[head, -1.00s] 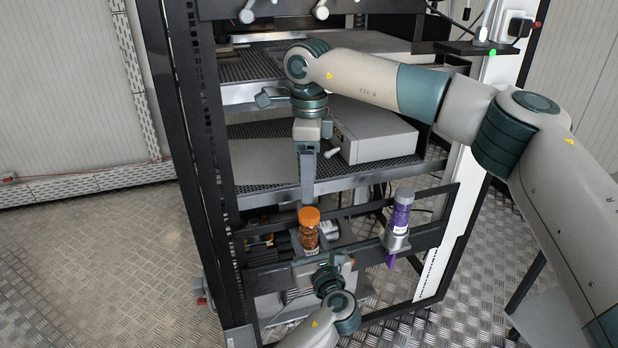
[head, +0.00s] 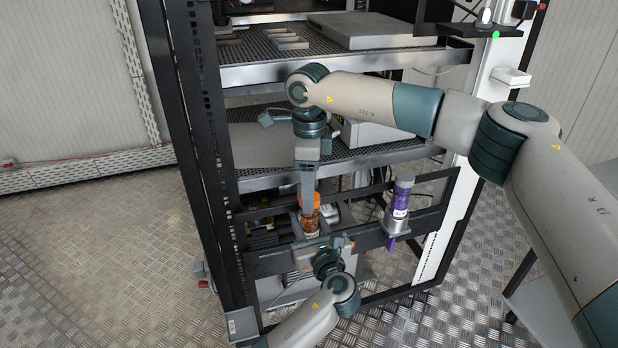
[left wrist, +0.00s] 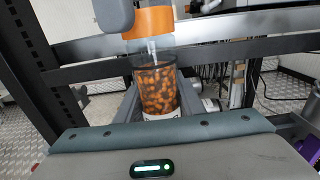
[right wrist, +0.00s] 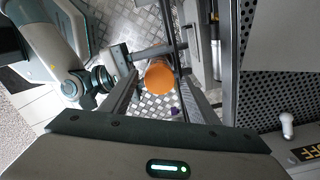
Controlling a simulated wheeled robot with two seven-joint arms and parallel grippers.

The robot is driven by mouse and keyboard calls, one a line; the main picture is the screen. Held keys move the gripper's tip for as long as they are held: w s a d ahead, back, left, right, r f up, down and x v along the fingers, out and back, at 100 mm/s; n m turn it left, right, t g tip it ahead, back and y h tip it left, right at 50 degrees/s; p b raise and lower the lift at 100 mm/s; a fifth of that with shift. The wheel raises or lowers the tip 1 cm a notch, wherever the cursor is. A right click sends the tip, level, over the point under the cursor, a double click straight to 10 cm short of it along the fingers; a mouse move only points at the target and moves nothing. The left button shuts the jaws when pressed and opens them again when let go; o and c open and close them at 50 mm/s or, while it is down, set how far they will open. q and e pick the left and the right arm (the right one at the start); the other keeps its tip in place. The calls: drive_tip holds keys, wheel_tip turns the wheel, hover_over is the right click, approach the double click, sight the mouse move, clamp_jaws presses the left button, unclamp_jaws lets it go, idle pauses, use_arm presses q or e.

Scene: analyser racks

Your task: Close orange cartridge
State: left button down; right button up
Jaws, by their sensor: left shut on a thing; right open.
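The orange cartridge (head: 310,222) is a clear jar of orange-brown pieces with an orange lid. It stands upright at the rack's front rail. In the left wrist view its jar (left wrist: 158,92) is between the fingers of my left gripper (left wrist: 155,100), which is shut on it. The orange lid (right wrist: 161,77) shows from above in the right wrist view, between the spread fingers of my right gripper (right wrist: 160,95). My right gripper (head: 308,205) is open and points down at the lid from above. In the head view its finger hides part of the lid and jar.
A purple cartridge (head: 401,195) sits in a holder on the rail to the right. The black rack post (head: 185,150) stands to the left. Perforated shelves (head: 385,152) are behind and above my right gripper.

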drive_tip(key=shift+f, duration=0.3)
drive_tip(key=c, duration=1.2)
drive_tip(key=o, duration=1.2)
drive_tip(key=shift+c, duration=0.2)
drive_tip(key=shift+r, duration=0.1)
drive_tip(key=shift+r, duration=2.2)
